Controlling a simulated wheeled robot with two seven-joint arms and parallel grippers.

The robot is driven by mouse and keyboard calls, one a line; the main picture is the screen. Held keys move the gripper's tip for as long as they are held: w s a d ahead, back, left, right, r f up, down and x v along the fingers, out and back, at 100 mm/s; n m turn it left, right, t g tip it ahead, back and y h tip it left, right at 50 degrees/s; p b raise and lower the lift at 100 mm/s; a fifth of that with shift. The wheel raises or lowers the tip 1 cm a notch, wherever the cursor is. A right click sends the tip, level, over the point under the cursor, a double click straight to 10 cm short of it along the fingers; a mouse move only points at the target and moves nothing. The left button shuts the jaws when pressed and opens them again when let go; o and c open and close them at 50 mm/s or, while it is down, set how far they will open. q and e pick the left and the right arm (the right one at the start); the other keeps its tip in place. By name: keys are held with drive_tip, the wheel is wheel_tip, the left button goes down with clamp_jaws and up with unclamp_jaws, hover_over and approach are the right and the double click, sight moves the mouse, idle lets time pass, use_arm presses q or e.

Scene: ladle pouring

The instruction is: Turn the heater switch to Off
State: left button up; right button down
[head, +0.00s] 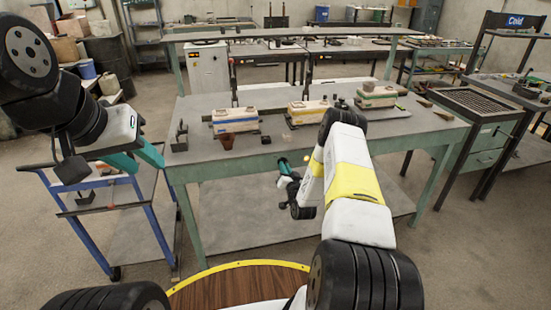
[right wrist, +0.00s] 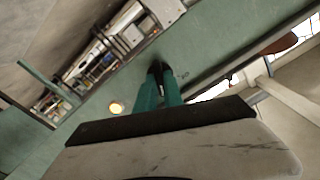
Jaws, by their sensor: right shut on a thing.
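The heater switch (right wrist: 155,67) appears as a small dark piece on the green front edge of the workbench in the right wrist view. My right gripper (right wrist: 160,80) is shut on it, and the teal fingers hide most of it, so its setting cannot be read. In the head view my right gripper (head: 284,172) is at the bench's front edge, partly hidden by my arm. My left gripper (head: 146,163) is open and empty above the blue cart.
The workbench (head: 260,155) carries several casting moulds, one with a blue stripe (head: 235,120), and a brown cup (head: 226,140). The blue cart (head: 110,195) stands left of it. A rack with a grate (head: 472,100) stands right. A round wooden top (head: 225,285) is close in front.

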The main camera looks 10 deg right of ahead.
drive_tip(key=shift+n, duration=6.9)
drive_tip(key=c, duration=1.5)
unclamp_jaws()
drive_tip(key=shift+o, duration=0.2)
drive_tip(key=s, duration=0.8)
drive_tip(key=shift+d, duration=0.15)
